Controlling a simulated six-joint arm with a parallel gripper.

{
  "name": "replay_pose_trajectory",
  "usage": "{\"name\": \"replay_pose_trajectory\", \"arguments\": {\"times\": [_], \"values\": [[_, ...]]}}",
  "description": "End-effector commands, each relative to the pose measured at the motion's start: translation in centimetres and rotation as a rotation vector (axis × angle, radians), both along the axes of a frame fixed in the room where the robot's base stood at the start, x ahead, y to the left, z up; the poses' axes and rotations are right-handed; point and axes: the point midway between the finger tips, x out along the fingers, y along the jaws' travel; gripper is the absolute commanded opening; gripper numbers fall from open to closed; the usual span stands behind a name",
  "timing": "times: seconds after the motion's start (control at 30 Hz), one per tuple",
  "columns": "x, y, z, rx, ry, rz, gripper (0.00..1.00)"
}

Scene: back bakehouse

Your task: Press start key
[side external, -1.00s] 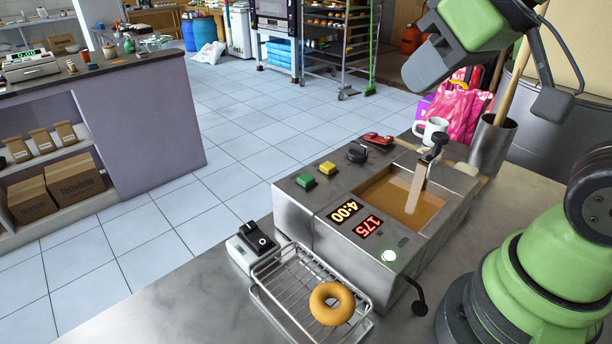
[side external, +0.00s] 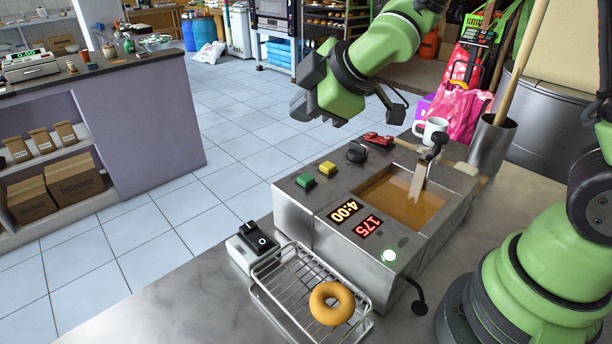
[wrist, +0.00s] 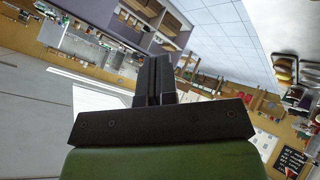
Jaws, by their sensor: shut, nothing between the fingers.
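A steel fryer (side external: 318,222) stands on the metal worktop. A green key (side external: 306,181) and a yellow key (side external: 327,168) sit side by side on its top left corner; I see no label telling which is start. Red and yellow displays read 4:00 (side external: 344,211) and 175 (side external: 367,226). A round white light (side external: 389,255) glows at the front corner. My gripper (side external: 301,108) hangs well above and behind the keys, touching nothing. In the wrist view its fingers (wrist: 155,78) are shut and empty, facing the room; no key shows there.
The fryer's oil well (side external: 392,196) is open, with a paddle standing in it. A black knob (side external: 356,152), red-handled tool (side external: 376,139) and white mug (side external: 431,130) lie behind.

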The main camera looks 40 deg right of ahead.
Motion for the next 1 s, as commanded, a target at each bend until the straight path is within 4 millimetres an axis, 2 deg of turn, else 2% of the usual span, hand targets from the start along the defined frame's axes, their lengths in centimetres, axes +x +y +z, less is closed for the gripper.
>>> {"name": "replay_pose_trajectory", "arguments": {"times": [0.27, 0.7, 1.0], "values": [[0.0, 0.0, -0.8, 0.004, 0.004, -0.002, 0.0], [-0.1, -0.1, -6.7, 0.0, 0.007, -0.004, 0.0], [0.0, -0.1, -8.7, 0.001, 0.002, -0.004, 0.0]]}}
